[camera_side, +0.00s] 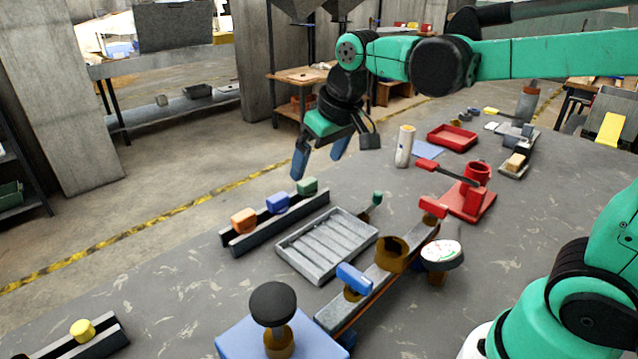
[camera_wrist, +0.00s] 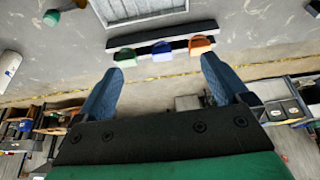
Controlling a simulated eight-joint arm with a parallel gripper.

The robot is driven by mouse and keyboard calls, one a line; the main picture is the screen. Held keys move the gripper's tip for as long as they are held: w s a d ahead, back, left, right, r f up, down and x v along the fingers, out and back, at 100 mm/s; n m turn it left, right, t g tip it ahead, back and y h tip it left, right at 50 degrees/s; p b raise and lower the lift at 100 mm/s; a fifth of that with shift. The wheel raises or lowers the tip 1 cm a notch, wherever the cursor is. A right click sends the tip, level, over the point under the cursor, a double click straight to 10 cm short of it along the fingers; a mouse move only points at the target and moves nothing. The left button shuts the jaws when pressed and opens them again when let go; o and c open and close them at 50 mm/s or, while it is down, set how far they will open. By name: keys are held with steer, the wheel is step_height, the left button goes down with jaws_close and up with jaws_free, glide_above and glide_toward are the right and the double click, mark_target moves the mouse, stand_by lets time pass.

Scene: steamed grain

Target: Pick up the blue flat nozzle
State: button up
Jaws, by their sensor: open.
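The blue flat nozzle (camera_side: 277,203) sits in a dark slotted rack (camera_side: 270,231), between an orange nozzle (camera_side: 244,220) and a green nozzle (camera_side: 308,187). In the wrist view the blue nozzle (camera_wrist: 162,52) shows between the green one (camera_wrist: 125,57) and the orange one (camera_wrist: 200,45). My gripper (camera_side: 320,158) is open and empty, above the table and apart from the rack. In the wrist view its blue fingers (camera_wrist: 162,70) are spread, with the nozzle row beyond the tips and the blue nozzle about midway between them.
A grey ribbed tray (camera_side: 326,246) lies just beside the rack. Beyond it is a brown fixture with a blue lever (camera_side: 353,278) and a gauge (camera_side: 441,255). A white cylinder (camera_side: 404,146), red stand (camera_side: 468,200) and red tray (camera_side: 452,137) stand farther right.

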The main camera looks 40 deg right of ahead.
steer(key=w+f+g, duration=0.2)
steer(key=w, duration=0.5)
steer(key=g, duration=0.2)
glide_above(280, 198)
step_height(280, 198, down, 5)
steer(key=shift+s+f, duration=0.1)
steer(key=shift+f, duration=3.35)
steer(key=c, duration=1.4)
steer(key=shift+r, duration=0.1)
